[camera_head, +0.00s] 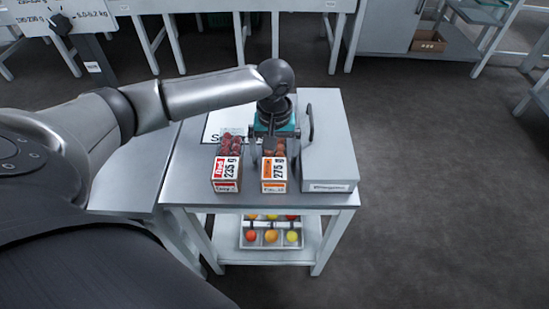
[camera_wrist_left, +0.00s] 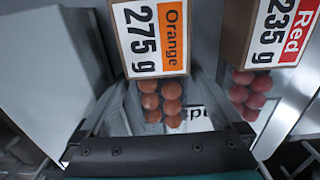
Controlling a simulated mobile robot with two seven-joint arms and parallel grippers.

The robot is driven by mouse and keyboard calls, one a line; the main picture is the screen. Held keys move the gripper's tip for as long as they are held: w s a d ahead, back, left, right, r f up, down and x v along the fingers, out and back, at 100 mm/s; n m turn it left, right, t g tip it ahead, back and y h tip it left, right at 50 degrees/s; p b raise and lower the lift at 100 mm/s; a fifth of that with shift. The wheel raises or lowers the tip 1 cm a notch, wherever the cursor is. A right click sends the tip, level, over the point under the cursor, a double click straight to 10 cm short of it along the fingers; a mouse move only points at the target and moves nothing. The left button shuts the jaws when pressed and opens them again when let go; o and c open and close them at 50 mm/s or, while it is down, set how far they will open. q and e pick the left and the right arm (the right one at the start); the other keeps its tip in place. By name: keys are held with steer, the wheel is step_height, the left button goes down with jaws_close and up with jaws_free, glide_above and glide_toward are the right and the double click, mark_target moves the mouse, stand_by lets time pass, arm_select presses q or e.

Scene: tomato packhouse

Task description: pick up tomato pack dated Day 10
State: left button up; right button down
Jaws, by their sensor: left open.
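Two tomato packs stand side by side on a small grey table. The orange-label pack marked 275 g (camera_head: 273,174) is on the right in the head view and at top centre in the left wrist view (camera_wrist_left: 150,38). The small print below the weights is too small to read for a date. My left gripper (camera_head: 274,150) is open above the orange-label pack, its fingers on either side. My right gripper is out of view.
A grey box with a handle (camera_head: 328,150) stands close right of the packs. A white printed sheet (camera_head: 213,127) lies behind them. A tray (camera_head: 270,238) of coloured tomatoes sits on the table's lower shelf. Floor to the right is clear.

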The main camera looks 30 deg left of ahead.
arm_select(q)
jaws_close()
stand_by(0.7)
